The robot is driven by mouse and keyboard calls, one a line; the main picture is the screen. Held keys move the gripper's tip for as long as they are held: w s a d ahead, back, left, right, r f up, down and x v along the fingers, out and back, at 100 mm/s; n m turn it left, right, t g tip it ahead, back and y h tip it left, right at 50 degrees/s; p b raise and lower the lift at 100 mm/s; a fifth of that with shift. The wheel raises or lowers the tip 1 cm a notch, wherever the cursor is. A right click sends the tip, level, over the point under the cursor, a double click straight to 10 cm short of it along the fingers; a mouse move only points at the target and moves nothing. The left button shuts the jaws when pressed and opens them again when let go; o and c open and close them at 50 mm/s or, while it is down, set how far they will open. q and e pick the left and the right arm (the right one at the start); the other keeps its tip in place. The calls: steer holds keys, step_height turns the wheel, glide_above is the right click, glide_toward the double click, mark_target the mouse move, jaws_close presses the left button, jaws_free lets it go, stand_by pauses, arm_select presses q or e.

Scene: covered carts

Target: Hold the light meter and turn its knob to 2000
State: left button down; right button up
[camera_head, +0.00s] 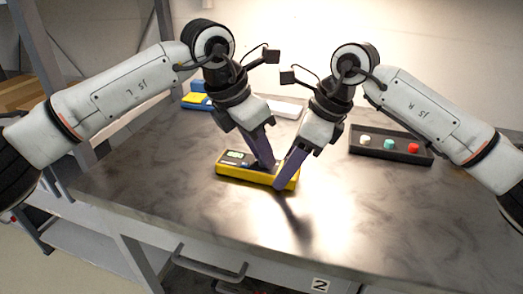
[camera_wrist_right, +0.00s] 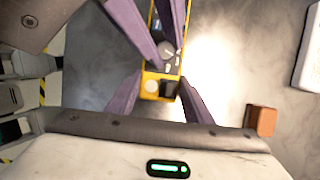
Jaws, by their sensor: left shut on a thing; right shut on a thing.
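The yellow light meter (camera_head: 235,178) lies flat on the grey table, its small display (camera_head: 235,154) at the left end. My right gripper (camera_head: 284,180) is shut across the meter's right end; in the right wrist view its fingers (camera_wrist_right: 162,82) sit on both sides of the yellow body (camera_wrist_right: 147,76). My left gripper (camera_head: 265,164) reaches down onto the middle of the meter and is shut on the round grey knob (camera_wrist_right: 166,48). The knob is partly hidden by the left fingers in the right wrist view. Its scale and setting are too small to read.
A black tray (camera_head: 390,155) with white, teal and red pieces stands at the right. A blue and yellow object (camera_head: 195,100) and a white flat object (camera_head: 285,108) lie at the back. A brown block (camera_wrist_right: 262,120) shows in the wrist view. The table front is clear.

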arm_select(q)
steer(key=c, duration=1.6)
jaws_free()
steer(key=shift+o, duration=0.2)
steer(key=v, duration=1.2)
arm_select(e)
steer(key=o, duration=1.3)
